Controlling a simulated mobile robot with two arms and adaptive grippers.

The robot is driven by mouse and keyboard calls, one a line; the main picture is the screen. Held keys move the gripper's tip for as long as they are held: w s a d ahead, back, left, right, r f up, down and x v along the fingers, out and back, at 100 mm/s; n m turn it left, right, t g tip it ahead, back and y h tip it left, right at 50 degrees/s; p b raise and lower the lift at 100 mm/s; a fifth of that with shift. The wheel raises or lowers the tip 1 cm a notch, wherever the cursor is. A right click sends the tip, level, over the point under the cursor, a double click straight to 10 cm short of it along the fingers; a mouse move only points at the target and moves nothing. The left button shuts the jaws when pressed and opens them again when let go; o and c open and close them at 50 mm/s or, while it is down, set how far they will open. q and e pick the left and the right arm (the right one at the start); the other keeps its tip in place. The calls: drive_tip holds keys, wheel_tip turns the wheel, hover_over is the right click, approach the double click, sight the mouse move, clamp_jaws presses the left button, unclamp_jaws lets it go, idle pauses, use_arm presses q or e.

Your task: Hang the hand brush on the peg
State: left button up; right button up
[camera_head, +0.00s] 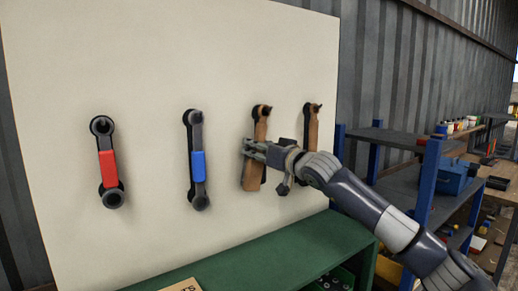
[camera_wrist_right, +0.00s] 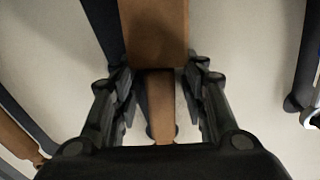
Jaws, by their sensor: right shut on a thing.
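The hand brush (camera_head: 252,178) is brown and upright against the cream board, with its wide part low and its narrow handle up. My right gripper (camera_head: 250,150) is shut on it around the middle. In the right wrist view the brush (camera_wrist_right: 155,30) runs between the two fingers (camera_wrist_right: 160,88). A dark peg (camera_head: 266,109) shows at the handle's top end in the head view. I cannot tell whether the handle's hole is around the peg or only in front of it. A dark outline shows behind the brush. My left gripper is not in view.
On the cream board (camera_head: 150,40) hang a red-handled tool (camera_head: 108,165), a blue-handled tool (camera_head: 198,165) and another brown tool (camera_head: 310,135), close right of the brush. A green bench (camera_head: 260,255) stands below. Blue-framed shelves (camera_head: 425,185) stand at the right.

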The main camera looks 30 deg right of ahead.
idle(0.4)
drive_tip(key=o, duration=1.2)
drive_tip(key=shift+o, duration=0.5)
drive_tip(key=shift+s, duration=0.1)
drive_tip(key=s, duration=1.1)
drive_tip(key=shift+s+d, duration=0.4)
drive_tip(key=shift+d, duration=0.05)
